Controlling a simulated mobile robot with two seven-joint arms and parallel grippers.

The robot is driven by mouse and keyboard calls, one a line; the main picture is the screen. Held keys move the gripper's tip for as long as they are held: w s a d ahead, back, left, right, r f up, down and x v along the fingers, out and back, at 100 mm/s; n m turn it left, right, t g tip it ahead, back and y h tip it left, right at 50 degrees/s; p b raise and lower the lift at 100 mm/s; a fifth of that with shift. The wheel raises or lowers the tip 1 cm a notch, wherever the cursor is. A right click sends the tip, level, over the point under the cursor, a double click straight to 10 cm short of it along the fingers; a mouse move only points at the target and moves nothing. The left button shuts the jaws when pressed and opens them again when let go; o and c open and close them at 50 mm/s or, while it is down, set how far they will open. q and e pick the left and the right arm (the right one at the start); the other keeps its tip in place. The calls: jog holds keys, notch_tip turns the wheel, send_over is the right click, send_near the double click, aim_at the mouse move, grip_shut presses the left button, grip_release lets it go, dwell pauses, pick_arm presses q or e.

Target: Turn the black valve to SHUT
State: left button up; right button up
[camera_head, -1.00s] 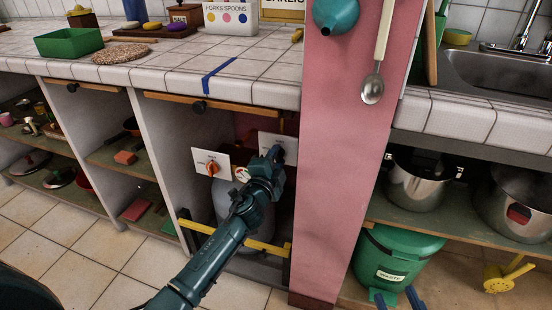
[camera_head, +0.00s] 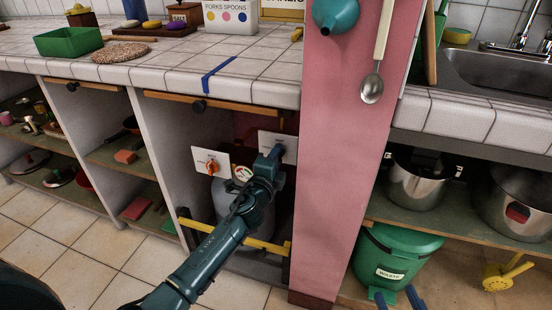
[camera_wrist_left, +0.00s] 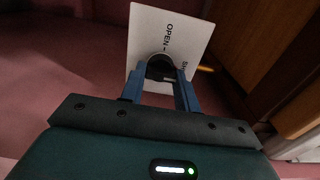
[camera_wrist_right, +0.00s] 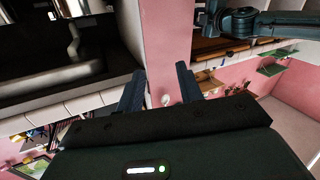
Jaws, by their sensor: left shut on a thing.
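The black valve (camera_wrist_left: 160,68) is a dark knob on a white plate (camera_wrist_left: 172,22), mostly hidden between my left fingers. The plate reads OPEN on one side, and a partly covered word starting with S is on the other. In the head view the plate (camera_head: 291,148) is at the back of the open bay, left of the pink pillar. My left gripper (camera_head: 277,153) is shut on the valve; its blue fingers flank the knob in the left wrist view (camera_wrist_left: 161,92). My right gripper (camera_wrist_right: 158,88) is open and empty, with its fingertips low in the head view (camera_head: 397,299).
A gas cylinder (camera_head: 228,200) with a gauge stands below. A yellow bar (camera_head: 262,245) crosses the bay front. The pink pillar (camera_head: 340,190) bounds it right; a green waste bin (camera_head: 400,250) stands beyond.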

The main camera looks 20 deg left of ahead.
pick_arm(q)
jog(key=shift+r, duration=0.1)
jog(key=o, duration=1)
jog(key=shift+c, duration=0.2)
jog(key=shift+s, duration=0.1)
pick_arm(e)
jog(key=shift+r, duration=0.1)
pick_arm(q)
jog(key=s+p, duration=0.1)
jog(key=s, duration=1.2)
jog(key=shift+a+p, duration=0.25)
jog(key=shift+p, duration=0.15)
pick_arm(e)
jog(key=shift+d+f+m+g+h, duration=0.2)
jog(key=shift+d+m+g+h, duration=0.1)
jog(key=shift+g+h, duration=0.3)
jog(key=shift+r, duration=0.1)
